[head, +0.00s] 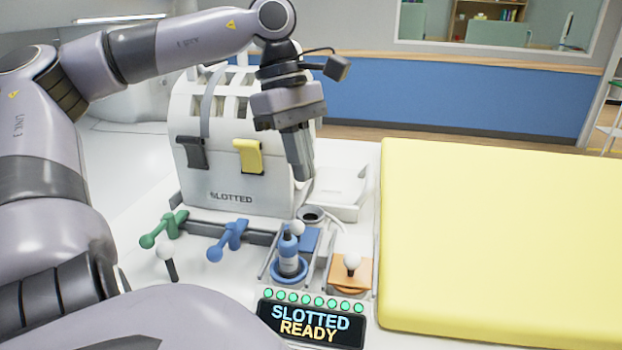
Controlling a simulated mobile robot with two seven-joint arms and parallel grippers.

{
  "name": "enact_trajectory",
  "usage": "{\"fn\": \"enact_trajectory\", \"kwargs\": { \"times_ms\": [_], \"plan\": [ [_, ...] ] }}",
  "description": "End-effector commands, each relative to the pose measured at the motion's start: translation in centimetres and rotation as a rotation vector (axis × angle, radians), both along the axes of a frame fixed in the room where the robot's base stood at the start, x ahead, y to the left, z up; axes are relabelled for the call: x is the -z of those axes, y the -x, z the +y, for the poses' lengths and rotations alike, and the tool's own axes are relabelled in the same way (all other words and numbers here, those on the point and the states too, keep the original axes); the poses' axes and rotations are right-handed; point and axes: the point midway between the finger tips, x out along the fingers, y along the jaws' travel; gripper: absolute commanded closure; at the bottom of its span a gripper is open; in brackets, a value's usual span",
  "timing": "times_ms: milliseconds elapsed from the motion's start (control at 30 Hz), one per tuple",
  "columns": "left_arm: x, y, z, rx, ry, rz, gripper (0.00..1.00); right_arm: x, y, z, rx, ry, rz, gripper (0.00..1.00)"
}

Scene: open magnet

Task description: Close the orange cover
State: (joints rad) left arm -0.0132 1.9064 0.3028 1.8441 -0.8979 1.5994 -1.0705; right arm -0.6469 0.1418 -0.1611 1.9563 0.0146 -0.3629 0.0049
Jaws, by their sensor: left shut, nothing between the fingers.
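The orange cover (364,271) is a small flat square plate with a white ball knob (352,261) on top. It sits in a pale frame on the white bench, behind the display. A round rim shows partly at its front edge. I cannot tell how much of the opening it covers. My left gripper (302,178) points down in front of the right side of the white machine, up and to the left of the orange cover. Its fingers are together, empty, and apart from the cover. My right gripper is not in view.
Green (163,230) and blue (229,240) levers stand further left. The "SLOTTED READY" display (311,322) is in front. A large yellow pad (500,240) fills the right.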

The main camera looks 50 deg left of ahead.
Motion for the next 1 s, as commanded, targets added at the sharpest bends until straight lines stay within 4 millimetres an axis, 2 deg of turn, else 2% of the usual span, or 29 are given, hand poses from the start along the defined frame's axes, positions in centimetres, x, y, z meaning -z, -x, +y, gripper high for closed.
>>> {"fn": "enact_trajectory", "kwargs": {
  "times_ms": [233,467,800,1000],
  "plan": [
    [-0.6,-1.2,1.6,0.097,-0.004,0.046,1.00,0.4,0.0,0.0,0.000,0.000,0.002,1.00],
    [-1.1,-3.8,2.5,0.318,0.034,0.092,1.00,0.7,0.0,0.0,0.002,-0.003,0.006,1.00],
    [-0.8,-8.3,0.7,0.671,0.161,0.084,1.00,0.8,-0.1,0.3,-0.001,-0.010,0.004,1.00],
    [-0.5,-9.5,-0.1,0.770,0.208,0.064,1.00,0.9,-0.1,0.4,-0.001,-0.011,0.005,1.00]
  ]
}}
